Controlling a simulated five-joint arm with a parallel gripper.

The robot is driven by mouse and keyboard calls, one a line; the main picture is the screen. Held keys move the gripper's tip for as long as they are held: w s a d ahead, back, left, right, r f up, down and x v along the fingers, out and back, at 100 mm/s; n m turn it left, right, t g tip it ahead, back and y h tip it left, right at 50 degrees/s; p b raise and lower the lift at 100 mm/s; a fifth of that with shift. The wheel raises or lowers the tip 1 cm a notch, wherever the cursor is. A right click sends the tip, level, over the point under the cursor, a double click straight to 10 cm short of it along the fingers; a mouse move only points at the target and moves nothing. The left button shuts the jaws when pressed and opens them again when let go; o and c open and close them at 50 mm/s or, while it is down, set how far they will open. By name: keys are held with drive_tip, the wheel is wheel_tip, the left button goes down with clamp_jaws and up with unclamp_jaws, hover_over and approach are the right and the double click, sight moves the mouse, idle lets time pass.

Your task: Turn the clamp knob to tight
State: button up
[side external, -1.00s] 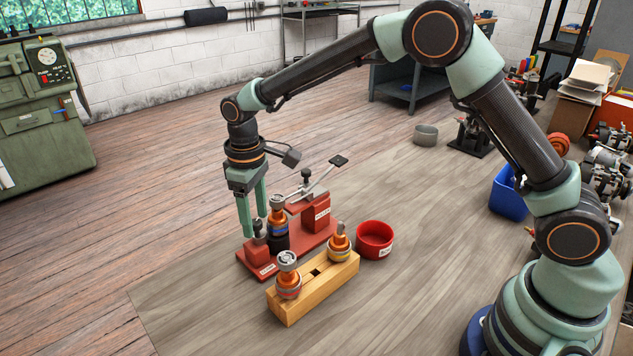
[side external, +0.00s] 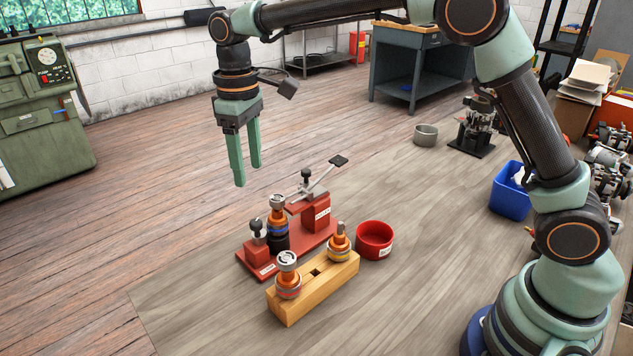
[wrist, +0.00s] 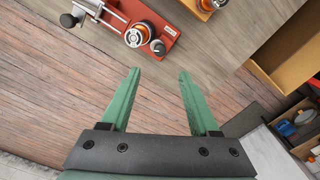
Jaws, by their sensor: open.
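The clamp knob (side external: 257,226) is a small black knob on a red block at the left end of the red fixture (side external: 300,249). In the wrist view the clamp knob (wrist: 158,47) shows beyond my fingertips. A copper-orange rotor (side external: 278,216) stands upright in a black holder on the fixture, beside the knob. My gripper (side external: 248,176) is open and empty, pointing down, above and apart from the knob. In the wrist view my gripper (wrist: 159,73) has its green fingers spread. I cannot tell the knob's turn position.
A wooden block (side external: 318,287) with two rotors stands in front of the fixture. A red bowl (side external: 374,240) is to its right. The fixture's lever (side external: 322,176) sticks up at the back. A blue bin (side external: 510,202) stands farther right. The air around my gripper is clear.

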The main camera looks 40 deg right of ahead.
sight(256, 222)
drive_tip(key=shift+r, duration=0.2)
wheel_tip(256, 222, down, 12)
drive_tip(key=shift+f, duration=0.1)
idle(0.7)
drive_tip(key=shift+c, duration=0.4)
clamp_jaws()
